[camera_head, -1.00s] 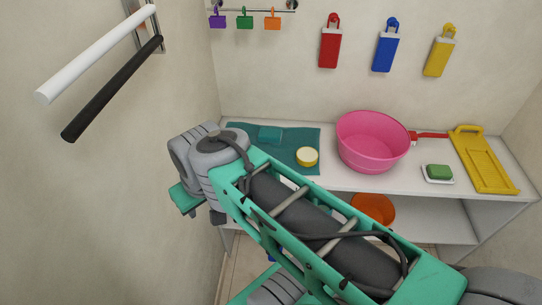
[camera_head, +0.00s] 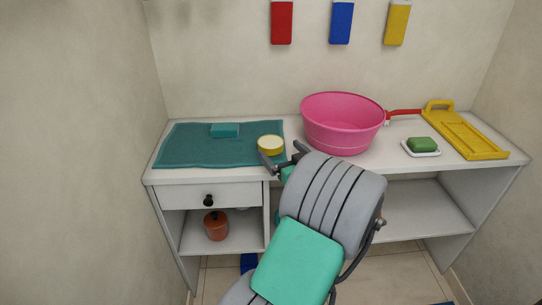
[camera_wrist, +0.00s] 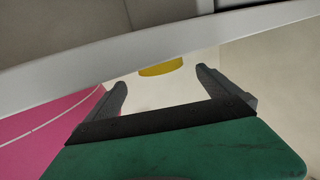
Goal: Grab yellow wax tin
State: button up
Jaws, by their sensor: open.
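The yellow wax tin (camera_head: 270,149), round with a pale top, stands on the counter at the right part of the teal cloth in the head view. My gripper (camera_head: 283,156) is open at the counter's front, close in front of the tin and slightly to its right. In the wrist view the two dark fingers of my gripper (camera_wrist: 161,78) are spread with nothing between them. A yellow rounded shape (camera_wrist: 160,68), apparently the tin, shows just beyond the fingertips, partly cut off by a pale band. Contact cannot be seen.
The pink basin (camera_head: 342,132) stands close to the right of the tin. A teal block (camera_head: 225,130) lies on the cloth (camera_head: 185,150). Green soap on a dish (camera_head: 421,147) and a yellow washboard (camera_head: 465,136) are farther right. The counter edge (camera_head: 200,177) lies below the cloth.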

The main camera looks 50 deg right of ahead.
aim_at(270, 141)
jog(key=x, duration=0.7)
jog(key=shift+w+f, duration=0.1)
jog(key=c, duration=1.5)
